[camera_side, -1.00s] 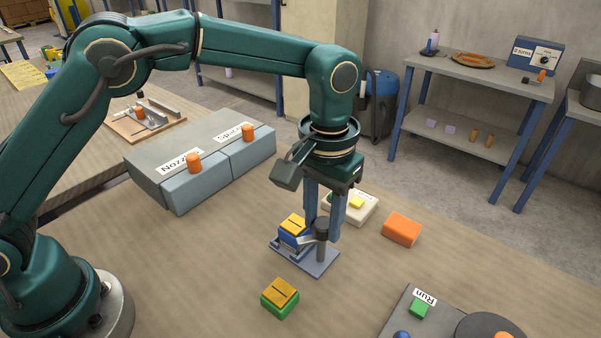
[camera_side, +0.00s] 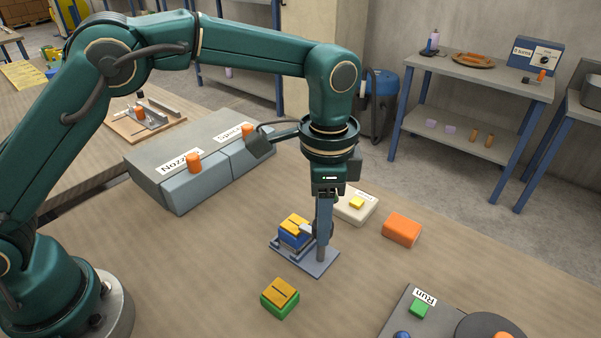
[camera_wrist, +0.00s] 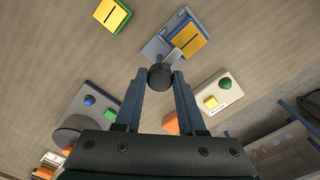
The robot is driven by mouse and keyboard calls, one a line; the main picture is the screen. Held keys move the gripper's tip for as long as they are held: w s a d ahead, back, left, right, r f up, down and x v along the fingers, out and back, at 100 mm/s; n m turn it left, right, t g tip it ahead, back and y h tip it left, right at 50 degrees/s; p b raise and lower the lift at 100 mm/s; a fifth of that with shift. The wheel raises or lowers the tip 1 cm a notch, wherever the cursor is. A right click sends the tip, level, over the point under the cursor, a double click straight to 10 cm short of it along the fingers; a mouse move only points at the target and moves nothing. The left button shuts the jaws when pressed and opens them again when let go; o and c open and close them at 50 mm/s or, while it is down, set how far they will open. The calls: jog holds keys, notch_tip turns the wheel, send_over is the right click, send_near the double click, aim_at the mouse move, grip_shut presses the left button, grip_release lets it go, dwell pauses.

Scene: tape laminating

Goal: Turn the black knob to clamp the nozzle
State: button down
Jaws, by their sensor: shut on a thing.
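The black knob (camera_wrist: 160,76) sits between my fingertips in the wrist view, on top of a post on a blue-grey clamp stand (camera_side: 318,265). My gripper (camera_side: 322,232) points straight down and is shut on the knob, which its finger mostly hides in the side view. A blue block with a yellow top (camera_side: 296,226) sits on the stand beside the post; it also shows in the wrist view (camera_wrist: 189,41). An arm reaches from the post toward this block. I cannot tell which part is the nozzle.
A green block with a yellow top (camera_side: 280,296) lies in front of the stand. A white box with a yellow button (camera_side: 355,205) and an orange block (camera_side: 401,229) are to the right. A grey drawer unit (camera_side: 200,160) stands behind left. A Run panel (camera_side: 420,312) is at front right.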

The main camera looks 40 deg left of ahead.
jog(key=shift+r+m, duration=0.1)
jog(key=shift+m, duration=0.5)
jog(key=c, duration=0.5)
grip_release()
jog(key=shift+r, duration=2.55)
jog(key=shift+a, duration=0.1)
